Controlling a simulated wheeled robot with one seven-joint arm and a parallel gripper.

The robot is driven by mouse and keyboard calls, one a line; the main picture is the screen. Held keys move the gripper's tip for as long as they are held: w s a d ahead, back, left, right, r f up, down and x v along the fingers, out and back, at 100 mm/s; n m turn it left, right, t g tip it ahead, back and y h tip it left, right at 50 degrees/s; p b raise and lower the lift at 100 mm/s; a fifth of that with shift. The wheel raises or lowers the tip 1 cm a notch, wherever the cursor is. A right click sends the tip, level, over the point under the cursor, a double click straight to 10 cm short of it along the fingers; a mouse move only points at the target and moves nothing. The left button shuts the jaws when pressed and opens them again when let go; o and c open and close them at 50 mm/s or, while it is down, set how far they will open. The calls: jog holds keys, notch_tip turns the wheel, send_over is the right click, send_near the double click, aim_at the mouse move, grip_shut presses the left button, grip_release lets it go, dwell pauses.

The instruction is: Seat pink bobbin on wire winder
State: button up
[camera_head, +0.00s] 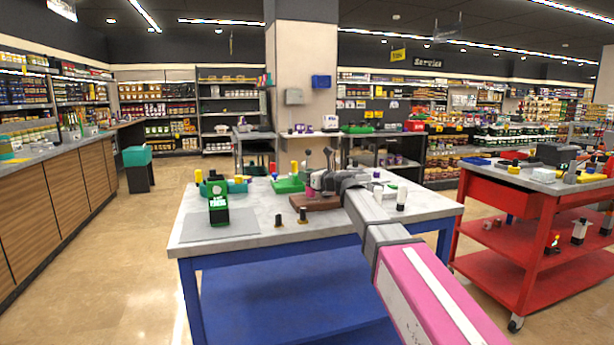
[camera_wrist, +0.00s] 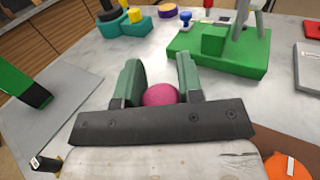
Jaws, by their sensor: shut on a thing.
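The pink bobbin (camera_wrist: 161,94) shows in the wrist view as a rounded pink end between the two green fingers of my gripper (camera_wrist: 159,78). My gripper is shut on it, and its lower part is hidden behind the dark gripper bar. A green stepped base (camera_wrist: 232,58) with a grey upright part stands ahead and to the right of the fingers, apart from the bobbin. It looks like the wire winder, but I cannot be sure.
A green block (camera_head: 218,208) stands on a grey mat (camera_head: 192,230) at the table's left. Teal parts (camera_wrist: 122,24) lie at the back left. The front tabletop is mostly clear.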

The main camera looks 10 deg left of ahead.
jog(key=shift+f, duration=0.4)
dwell(0.3)
jog(key=o, duration=1)
notch_tip(320, 180, up, 9)
dwell(1.1)
dwell(0.4)
